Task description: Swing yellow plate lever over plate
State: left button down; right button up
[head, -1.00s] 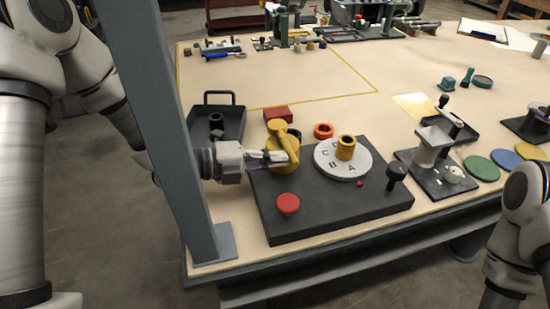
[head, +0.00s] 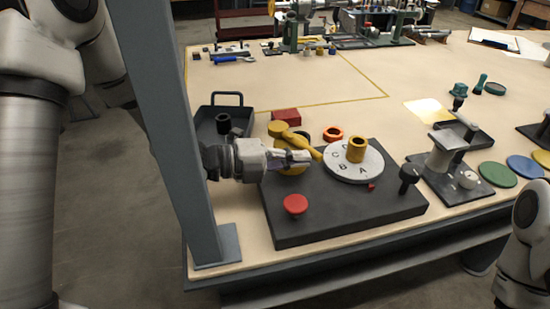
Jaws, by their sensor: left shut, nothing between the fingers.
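The yellow lever (head: 301,141) sits on a round yellow base (head: 290,169) on the dark block (head: 345,209). Its arm slants from a round knob at the upper left to a tip at the left edge of the round pale plate (head: 343,173). The plate carries the letters C, B and A and a yellow ring-shaped post (head: 356,149). My left gripper (head: 306,157) is shut and empty, at the near side of the lever's arm, and hides part of the yellow base. I cannot tell whether it touches the lever. My right gripper is out of view.
A red button (head: 295,204) and a black knob (head: 410,176) stand on the block. Behind it are a red box (head: 286,116), an orange ring (head: 333,133) and a black tray (head: 219,128). A grey post (head: 168,130) rises at the left.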

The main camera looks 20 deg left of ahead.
pick_arm(q)
jog(key=v, duration=1.2)
